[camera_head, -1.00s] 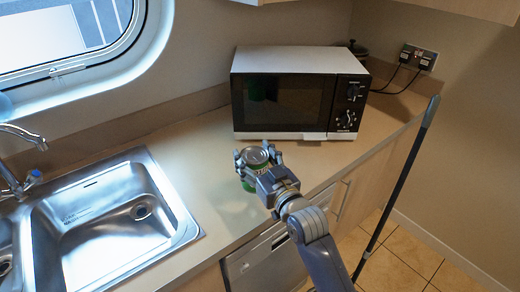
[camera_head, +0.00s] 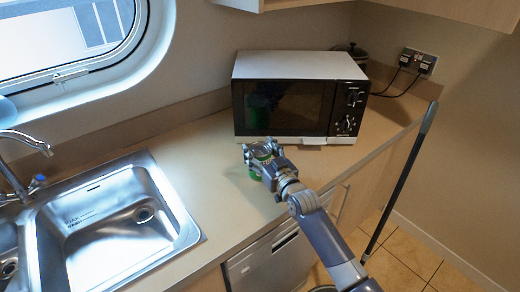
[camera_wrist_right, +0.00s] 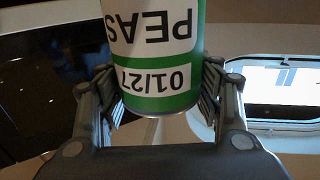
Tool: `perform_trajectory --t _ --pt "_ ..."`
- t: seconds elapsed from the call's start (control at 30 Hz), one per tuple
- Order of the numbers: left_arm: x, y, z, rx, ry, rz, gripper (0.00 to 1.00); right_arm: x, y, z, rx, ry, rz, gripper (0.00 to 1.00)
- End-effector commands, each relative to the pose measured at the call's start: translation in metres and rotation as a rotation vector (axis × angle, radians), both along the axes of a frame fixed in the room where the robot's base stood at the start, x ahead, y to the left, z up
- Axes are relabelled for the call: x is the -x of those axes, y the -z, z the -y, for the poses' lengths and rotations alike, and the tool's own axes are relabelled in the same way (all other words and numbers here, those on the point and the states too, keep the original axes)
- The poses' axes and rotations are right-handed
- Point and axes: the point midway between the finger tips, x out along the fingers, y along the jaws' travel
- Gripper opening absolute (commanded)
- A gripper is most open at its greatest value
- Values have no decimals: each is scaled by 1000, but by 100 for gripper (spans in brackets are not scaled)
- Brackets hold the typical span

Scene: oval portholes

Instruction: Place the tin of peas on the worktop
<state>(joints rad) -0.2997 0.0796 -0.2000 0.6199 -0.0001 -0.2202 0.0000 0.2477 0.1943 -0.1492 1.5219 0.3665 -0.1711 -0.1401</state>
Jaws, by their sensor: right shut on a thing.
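The tin of peas (camera_head: 257,169) is a green and white can with a metal lid, at the worktop in front of the microwave. My right gripper (camera_head: 261,153) is shut around its sides, and its fingers hide part of it. In the right wrist view the tin (camera_wrist_right: 155,60) stands between both fingers of the gripper (camera_wrist_right: 160,95), its PEAS label upside down. The beige worktop (camera_head: 215,165) runs between sink and microwave. I cannot tell whether the tin touches it. My left gripper is not in view.
The microwave (camera_head: 290,105) stands just behind the tin. The steel sink (camera_head: 120,215) is on the left, with a tap (camera_head: 20,165). A dark pole (camera_head: 400,180) leans at the right. Worktop between sink and tin is clear.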

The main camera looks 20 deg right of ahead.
Motion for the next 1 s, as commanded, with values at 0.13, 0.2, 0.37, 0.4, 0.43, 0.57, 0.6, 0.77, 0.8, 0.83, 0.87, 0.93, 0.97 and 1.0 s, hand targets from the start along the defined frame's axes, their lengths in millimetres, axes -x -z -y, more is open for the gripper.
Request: perform_trajectory --t 0.13,0.2,0.37,0.4,0.43,0.57,0.6,0.77,0.8,0.83,0.87,0.93,0.97,1.0 --pt "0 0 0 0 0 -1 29 0 -3 0 -1 0 6 20" --pt "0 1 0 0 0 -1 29 0 -2 0 -1 0 6 20" --pt "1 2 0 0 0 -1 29 0 3 0 0 0 0 74" --pt "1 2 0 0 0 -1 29 0 3 0 0 0 0 80" --pt "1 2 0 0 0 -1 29 0 3 0 0 0 0 80" --pt "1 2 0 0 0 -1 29 0 2 0 0 0 0 80" --pt "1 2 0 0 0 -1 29 0 2 0 0 0 0 80" --pt "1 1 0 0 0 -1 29 0 1 0 0 0 0 80" --pt "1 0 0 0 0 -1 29 0 -1 0 0 0 1 80" --pt "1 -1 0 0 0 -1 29 0 -2 0 0 0 1 80" --pt "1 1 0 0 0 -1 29 3 0 0 0 0 0 80" --pt "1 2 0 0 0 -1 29 9 1 1 0 0 0 80" --pt "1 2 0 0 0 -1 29 13 1 2 -1 0 0 80" --pt "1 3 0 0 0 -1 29 18 2 3 -1 0 -2 80"
